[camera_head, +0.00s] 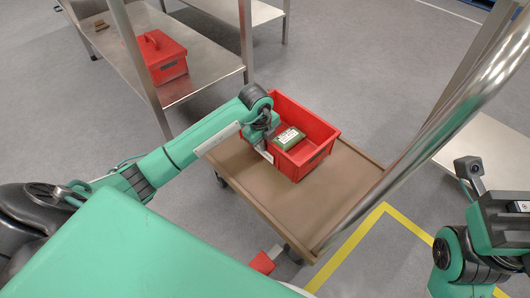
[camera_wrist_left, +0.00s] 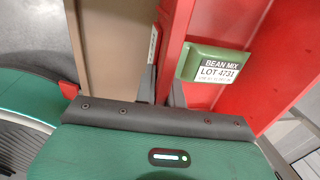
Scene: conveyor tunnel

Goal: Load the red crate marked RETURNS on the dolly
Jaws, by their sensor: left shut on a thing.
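A red open crate (camera_head: 322,160) stands on the brown deck of the dolly (camera_head: 330,210), towards its far end; any RETURNS marking is unreadable. My left gripper (camera_head: 264,150) is shut on the crate's near left wall. In the left wrist view its fingers (camera_wrist_left: 163,88) lie on both sides of the red wall (camera_wrist_left: 173,35), with a white label seen edge-on. Inside the crate lies a green pack (camera_head: 288,138), which reads BEAN MIX LOT 4731 in the left wrist view (camera_wrist_left: 212,64). My right gripper (camera_head: 510,215) is at the right edge, partly cut off, its jaws unclear.
The dolly's metal handle (camera_head: 440,120) rises on the right. A metal shelf unit (camera_head: 205,80) at upper left holds a closed red box (camera_head: 160,55) with a handle. A yellow floor line (camera_head: 345,245) runs near the dolly. The deck's near part is bare.

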